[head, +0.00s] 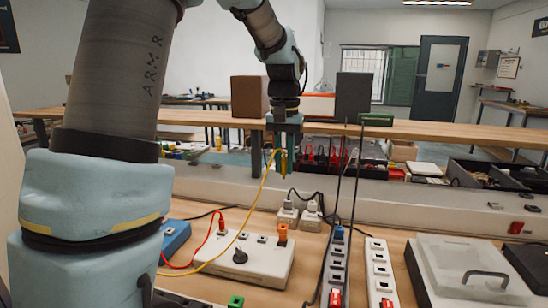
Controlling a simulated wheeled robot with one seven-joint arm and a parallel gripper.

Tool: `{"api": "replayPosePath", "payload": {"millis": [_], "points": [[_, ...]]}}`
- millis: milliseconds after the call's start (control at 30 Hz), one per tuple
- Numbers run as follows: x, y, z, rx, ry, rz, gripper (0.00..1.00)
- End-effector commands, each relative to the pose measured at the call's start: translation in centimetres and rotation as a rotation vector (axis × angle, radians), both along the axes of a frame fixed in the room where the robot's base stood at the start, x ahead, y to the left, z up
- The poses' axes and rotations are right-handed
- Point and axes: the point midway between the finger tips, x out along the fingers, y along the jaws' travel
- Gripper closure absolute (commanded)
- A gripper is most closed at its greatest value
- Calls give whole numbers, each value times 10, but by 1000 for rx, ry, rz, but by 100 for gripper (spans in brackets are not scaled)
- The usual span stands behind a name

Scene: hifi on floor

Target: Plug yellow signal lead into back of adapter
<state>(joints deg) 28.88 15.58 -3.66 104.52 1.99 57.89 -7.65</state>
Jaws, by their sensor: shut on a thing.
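My gripper (279,165) points down above the far side of the bench, shut on the plug end of the yellow signal lead (262,190). The held end is small and partly hidden by the fingers. Two white plug-like blocks (288,216) with dark cables stand behind that box, below and slightly right of my gripper. I cannot tell which piece is the adapter, and no back face shows clearly.
A red lead (206,240) runs from a red plug on the white box. An orange plug (282,234) stands at its right end. Power strips (381,272) with upright black cables stand to the right, beside a lidded clear case (470,268). A grey ledge (400,205) runs behind.

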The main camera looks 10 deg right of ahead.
Motion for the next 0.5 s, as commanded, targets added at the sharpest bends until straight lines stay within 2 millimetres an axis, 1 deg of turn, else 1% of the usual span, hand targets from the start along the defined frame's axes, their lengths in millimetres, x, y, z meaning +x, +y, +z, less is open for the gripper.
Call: {"api": "replayPosePath", "payload": {"millis": [33, 500], "points": [[0, 0, -14, 0, 0, 0, 100], [-2, 1, -81, 0, 1, -1, 100]]}}
